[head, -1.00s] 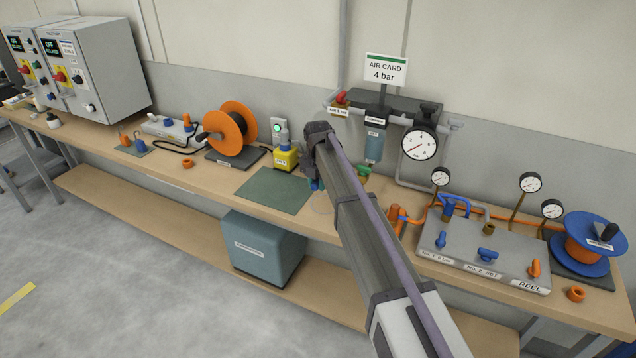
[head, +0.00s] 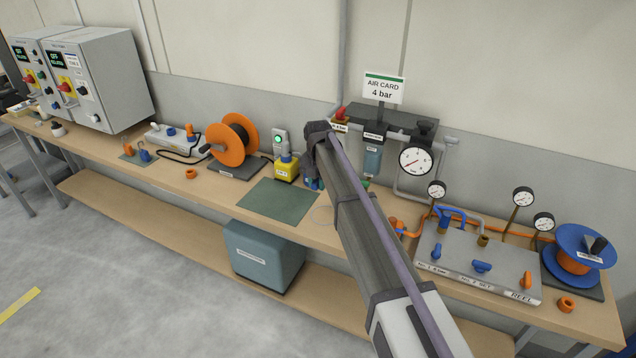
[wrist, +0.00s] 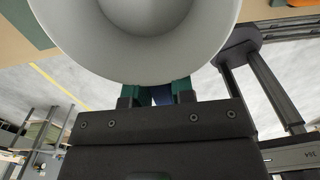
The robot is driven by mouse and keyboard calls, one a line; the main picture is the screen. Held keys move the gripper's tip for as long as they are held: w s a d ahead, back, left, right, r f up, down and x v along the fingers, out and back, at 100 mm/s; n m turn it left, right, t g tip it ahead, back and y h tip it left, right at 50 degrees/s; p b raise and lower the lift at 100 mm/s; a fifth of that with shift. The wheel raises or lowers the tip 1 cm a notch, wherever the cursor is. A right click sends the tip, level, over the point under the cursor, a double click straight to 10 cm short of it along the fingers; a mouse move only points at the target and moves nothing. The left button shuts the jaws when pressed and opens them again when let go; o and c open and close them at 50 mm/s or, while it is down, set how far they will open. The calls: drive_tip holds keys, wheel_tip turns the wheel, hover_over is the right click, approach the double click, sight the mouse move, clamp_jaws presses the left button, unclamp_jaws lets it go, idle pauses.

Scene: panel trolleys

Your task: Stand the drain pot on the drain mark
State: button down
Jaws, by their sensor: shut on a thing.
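A light grey round pot, which I take to be the drain pot (wrist: 150,58), fills the top of the wrist view. Its open mouth faces the camera. In the head view my gripper (head: 314,183) is over the back of the bench, right of the yellow block; my arm hides the pot there. A faint ring on the bench, likely the drain mark (head: 322,215), lies just in front of the gripper and is partly covered by my arm.
The yellow block (head: 286,169) stands left of the gripper, behind a bare green mat (head: 279,201). The air unit with its blue-grey bowl (head: 372,161) and dial gauge (head: 415,160) is to the right. A grey connector panel (head: 478,262) lies farther right on the bench.

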wheel_tip(320, 180, up, 4)
drive_tip(key=p, duration=0.2)
drive_tip(key=shift+f+p, duration=0.15)
drive_tip(key=shift+p, duration=0.25)
drive_tip(key=shift+f, duration=0.15)
wheel_tip(320, 180, down, 3)
drive_tip(key=b, duration=0.3)
drive_tip(key=shift+f+b, duration=0.15)
drive_tip(key=shift+b, duration=0.15)
drive_tip(key=shift+r+p, duration=0.3)
